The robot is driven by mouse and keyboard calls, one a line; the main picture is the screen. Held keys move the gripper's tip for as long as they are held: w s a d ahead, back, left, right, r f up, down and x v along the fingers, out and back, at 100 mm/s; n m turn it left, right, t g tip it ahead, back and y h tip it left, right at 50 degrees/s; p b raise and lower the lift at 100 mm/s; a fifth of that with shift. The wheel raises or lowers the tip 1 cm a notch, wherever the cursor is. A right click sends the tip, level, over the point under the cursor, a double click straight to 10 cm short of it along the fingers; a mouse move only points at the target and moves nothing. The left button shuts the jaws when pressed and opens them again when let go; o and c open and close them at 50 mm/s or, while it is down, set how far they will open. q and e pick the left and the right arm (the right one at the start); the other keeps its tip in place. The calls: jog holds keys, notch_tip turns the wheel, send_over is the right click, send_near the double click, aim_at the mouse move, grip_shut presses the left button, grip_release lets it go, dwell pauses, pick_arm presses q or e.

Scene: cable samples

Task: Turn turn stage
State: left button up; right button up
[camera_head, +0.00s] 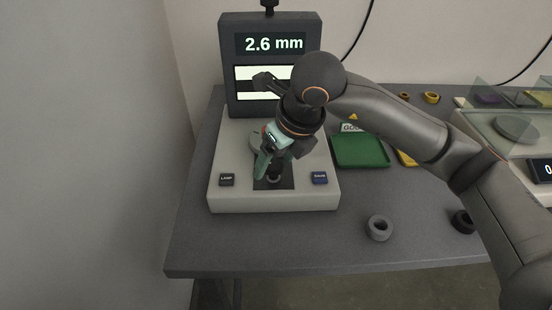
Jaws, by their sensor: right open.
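A measuring device (222,190) with a pale base and a dark upright back stands on the table; its display (272,44) reads 2.6 mm. A light round stage (256,141) on the base is mostly hidden behind my right gripper. A dark square plate (287,184) lies at the front of the base, with a small round knob-like part (274,179) on it. My right gripper (268,168) is open, pointing down over the base close to this part; I cannot tell whether it touches. My left gripper is not in view.
A LAMP button (227,180) and a blue button (319,178) flank the plate. A green tray (362,151) stands to the right, partly behind my arm. A grey cable ring (379,228) and a black one (463,221) lie in front. The table's front left is clear.

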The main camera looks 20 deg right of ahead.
pick_arm(q)
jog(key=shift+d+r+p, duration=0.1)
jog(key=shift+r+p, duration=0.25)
jog(key=shift+p, duration=0.3)
pick_arm(e)
jog(key=v, duration=1.2)
jog(key=shift+r, duration=0.25)
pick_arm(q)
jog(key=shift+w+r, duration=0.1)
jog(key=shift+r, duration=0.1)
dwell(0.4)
